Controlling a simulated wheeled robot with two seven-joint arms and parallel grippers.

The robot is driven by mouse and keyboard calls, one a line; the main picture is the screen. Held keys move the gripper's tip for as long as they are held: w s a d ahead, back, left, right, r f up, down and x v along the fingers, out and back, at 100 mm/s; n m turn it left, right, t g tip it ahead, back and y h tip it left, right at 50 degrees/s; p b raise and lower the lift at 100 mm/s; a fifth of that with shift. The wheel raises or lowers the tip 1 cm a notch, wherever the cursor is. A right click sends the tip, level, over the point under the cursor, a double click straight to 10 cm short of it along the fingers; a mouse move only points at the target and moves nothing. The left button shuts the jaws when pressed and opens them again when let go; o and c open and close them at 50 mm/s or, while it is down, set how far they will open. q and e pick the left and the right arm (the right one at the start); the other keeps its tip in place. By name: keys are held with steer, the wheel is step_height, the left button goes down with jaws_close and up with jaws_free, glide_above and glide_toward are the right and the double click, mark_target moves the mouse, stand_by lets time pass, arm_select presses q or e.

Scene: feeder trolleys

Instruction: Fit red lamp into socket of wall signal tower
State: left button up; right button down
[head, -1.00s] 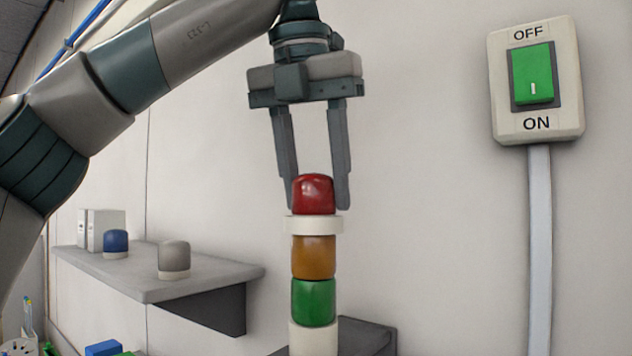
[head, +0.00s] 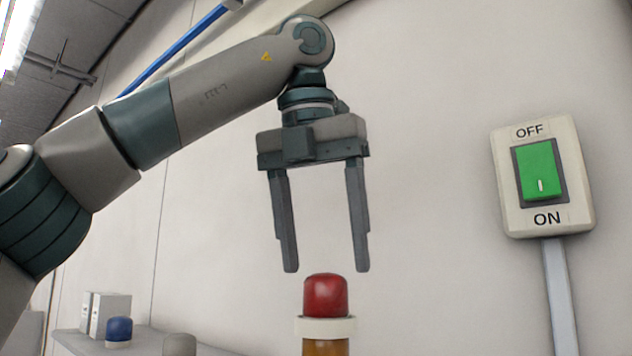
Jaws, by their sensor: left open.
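The red lamp (head: 326,296) sits upright on the white ring socket (head: 328,327) of the wall signal tower. Below the ring, the top of the amber section (head: 326,347) shows; the lower tower is out of frame. My left gripper (head: 326,270) is open and empty, pointing down, with its fingertips just above the level of the lamp's top and apart from it. My right gripper is not in view.
A wall switch (head: 541,175) with a green rocker, marked OFF and ON, is at the right. A grey shelf (head: 150,337) at lower left holds a blue lamp (head: 119,331), a grey lamp (head: 179,345) and white boxes (head: 108,312). The wall between is clear.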

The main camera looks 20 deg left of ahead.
arm_select(q)
steer(key=v, duration=0.5)
steer(key=shift+s+r, duration=0.15)
steer(key=shift+r, duration=0.05)
steer(key=shift+v, duration=1)
steer(key=shift+f, duration=0.1)
